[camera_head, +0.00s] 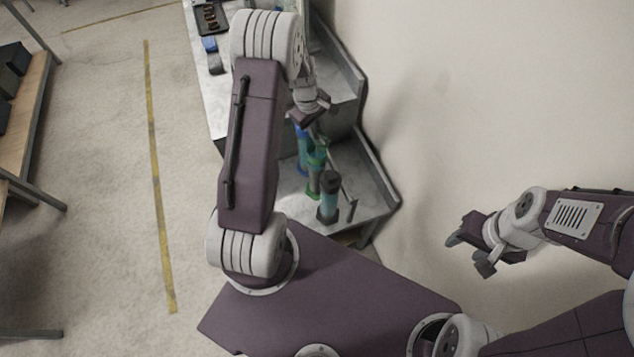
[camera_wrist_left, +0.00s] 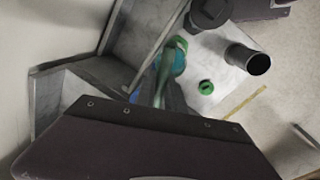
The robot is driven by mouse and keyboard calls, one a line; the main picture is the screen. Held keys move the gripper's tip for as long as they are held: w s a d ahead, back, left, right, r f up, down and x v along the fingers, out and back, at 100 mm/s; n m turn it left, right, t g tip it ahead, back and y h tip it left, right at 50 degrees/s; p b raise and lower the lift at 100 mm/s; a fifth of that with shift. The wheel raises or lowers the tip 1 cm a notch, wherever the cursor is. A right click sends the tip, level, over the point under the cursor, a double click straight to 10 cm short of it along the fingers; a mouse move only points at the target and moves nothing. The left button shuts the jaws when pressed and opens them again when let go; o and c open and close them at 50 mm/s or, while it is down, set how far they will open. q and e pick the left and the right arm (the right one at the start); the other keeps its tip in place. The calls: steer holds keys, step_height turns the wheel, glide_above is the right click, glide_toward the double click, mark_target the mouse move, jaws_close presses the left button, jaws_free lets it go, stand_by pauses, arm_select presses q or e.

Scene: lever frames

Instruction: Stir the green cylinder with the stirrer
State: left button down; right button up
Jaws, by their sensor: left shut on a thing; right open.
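The green cylinder (camera_head: 314,182) stands on the grey worktop in the head view, partly covered by my left gripper and other items. My left gripper (camera_head: 310,120) is above the worktop, shut on a thin grey rod that looks like the stirrer (camera_head: 335,172). The rod slants down to the right, close to the green cylinder; I cannot tell whether its tip is inside. My right gripper (camera_head: 466,252) is open and empty, off the worktop to the right.
A black tray (camera_head: 211,18) lies at the far end. The wall (camera_head: 480,100) borders the worktop on the right; floor (camera_head: 110,140) is clear on the left.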

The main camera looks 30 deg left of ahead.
arm_select(q)
steer(key=shift+f, duration=0.4)
steer(key=shift+r, duration=0.15)
step_height(320, 180, up, 7)
steer(key=p, duration=0.6)
steer(key=shift+r+p, duration=0.2)
steer(key=shift+p, duration=0.15)
steer(key=shift+r, duration=0.1)
step_height(320, 180, up, 6)
steer(key=p, duration=0.5)
steer(key=shift+r+p, duration=0.15)
steer(key=shift+p, duration=0.2)
step_height(320, 180, up, 8)
steer(key=p, duration=0.6)
steer(key=shift+f, duration=0.25)
